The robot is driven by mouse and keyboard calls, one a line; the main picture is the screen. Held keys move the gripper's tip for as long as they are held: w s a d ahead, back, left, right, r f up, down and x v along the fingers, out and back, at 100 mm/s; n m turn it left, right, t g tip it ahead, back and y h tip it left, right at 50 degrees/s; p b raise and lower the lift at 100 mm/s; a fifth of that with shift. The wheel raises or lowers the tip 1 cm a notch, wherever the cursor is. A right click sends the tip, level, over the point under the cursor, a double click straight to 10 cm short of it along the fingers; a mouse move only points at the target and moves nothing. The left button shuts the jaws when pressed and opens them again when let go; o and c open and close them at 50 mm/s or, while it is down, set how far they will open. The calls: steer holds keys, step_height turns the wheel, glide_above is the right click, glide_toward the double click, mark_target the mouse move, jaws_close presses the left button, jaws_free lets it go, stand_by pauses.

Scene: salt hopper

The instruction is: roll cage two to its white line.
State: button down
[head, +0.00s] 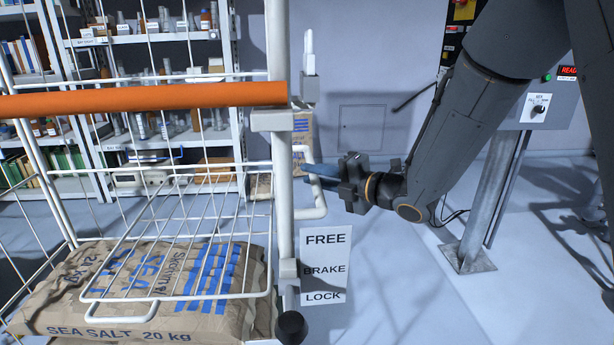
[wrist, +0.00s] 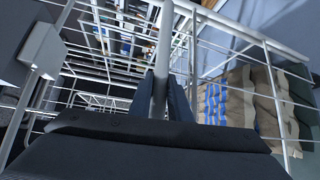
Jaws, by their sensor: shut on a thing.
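A white wire roll cage (head: 283,215) with an orange bar (head: 140,98) fills the left of the head view. No number shows on it. Paper sacks marked sea salt 20 kg (head: 150,290) lie inside. My gripper (head: 318,173) is at the cage's right side, its blue fingers shut on the white handle (head: 318,210). In the wrist view the handle bar (wrist: 162,60) runs between the fingers (wrist: 164,98). A sign reading free, brake, lock (head: 325,265) hangs by the corner post, with a black knob (head: 291,327) below.
Shelves (head: 150,38) with bottles and boxes stand behind the cage. A grey post (head: 490,195) carrying a dial panel (head: 538,108) stands on the right, bolted to the floor. Another sack stack (head: 302,130) shows behind the handle. Floor (head: 390,270) right of the cage looks clear.

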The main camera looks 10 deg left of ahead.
steer(key=c, duration=1.8)
jaws_free()
steer(key=shift+a, duration=0.2)
steer(key=shift+o, duration=0.7)
steer(key=shift+s+a, duration=0.1)
steer(key=shift+a, duration=0.2)
steer(key=v, duration=0.7)
steer(key=shift+s+d, duration=0.2)
steer(key=shift+d, duration=0.2)
